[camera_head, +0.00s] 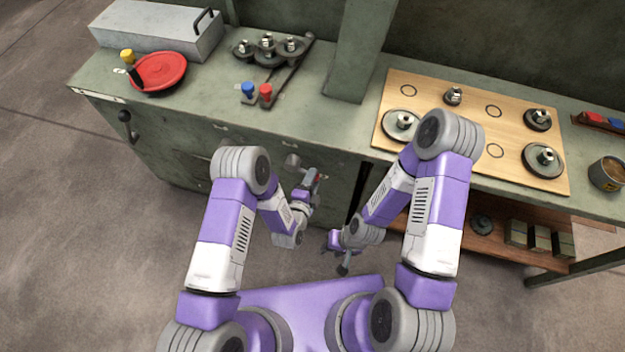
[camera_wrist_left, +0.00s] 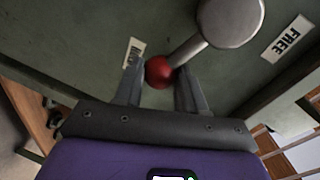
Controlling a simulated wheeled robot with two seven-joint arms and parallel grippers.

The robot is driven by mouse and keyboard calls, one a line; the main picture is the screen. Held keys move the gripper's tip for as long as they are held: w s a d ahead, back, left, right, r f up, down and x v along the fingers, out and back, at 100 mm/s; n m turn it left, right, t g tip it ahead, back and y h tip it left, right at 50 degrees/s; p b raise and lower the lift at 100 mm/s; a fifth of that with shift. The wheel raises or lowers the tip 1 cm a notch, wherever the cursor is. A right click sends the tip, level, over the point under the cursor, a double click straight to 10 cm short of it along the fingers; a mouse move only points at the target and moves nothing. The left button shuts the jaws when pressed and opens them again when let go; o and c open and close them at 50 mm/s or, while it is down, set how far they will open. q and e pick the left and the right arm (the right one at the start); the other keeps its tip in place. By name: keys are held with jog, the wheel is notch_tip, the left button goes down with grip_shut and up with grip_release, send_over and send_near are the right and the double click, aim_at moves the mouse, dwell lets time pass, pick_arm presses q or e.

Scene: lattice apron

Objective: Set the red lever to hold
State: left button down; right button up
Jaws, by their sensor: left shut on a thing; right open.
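The red lever (camera_wrist_left: 188,51) is on the green cabinet front. In the left wrist view, its grey arm runs from a big round grey hub (camera_wrist_left: 232,18) down-left to a red ball knob (camera_wrist_left: 158,71). My left gripper (camera_head: 317,180) is shut on the knob, one finger on each side. In the head view the hub (camera_head: 293,160) shows, with the lever mostly hidden. My right gripper (camera_head: 341,264) is open and empty, low in front of the cabinet.
The green bench (camera_head: 215,110) carries a red disc (camera_head: 158,71), blue and red knobs (camera_head: 257,92), and a wooden board (camera_head: 450,125) with weights. A shelf (camera_head: 500,240) with blocks is below right. A black handle (camera_head: 126,119) is on the left cabinet front. Floor is clear at left.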

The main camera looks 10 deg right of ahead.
pick_arm(q)
jog(key=shift+a, duration=0.1)
jog(key=c, duration=0.7)
grip_release()
jog(key=shift+f, duration=0.1)
jog(key=p+v, duration=0.2)
jog(key=v, duration=0.5)
jog(key=shift+s+a, duration=0.1)
jog(key=shift+s, duration=0.15)
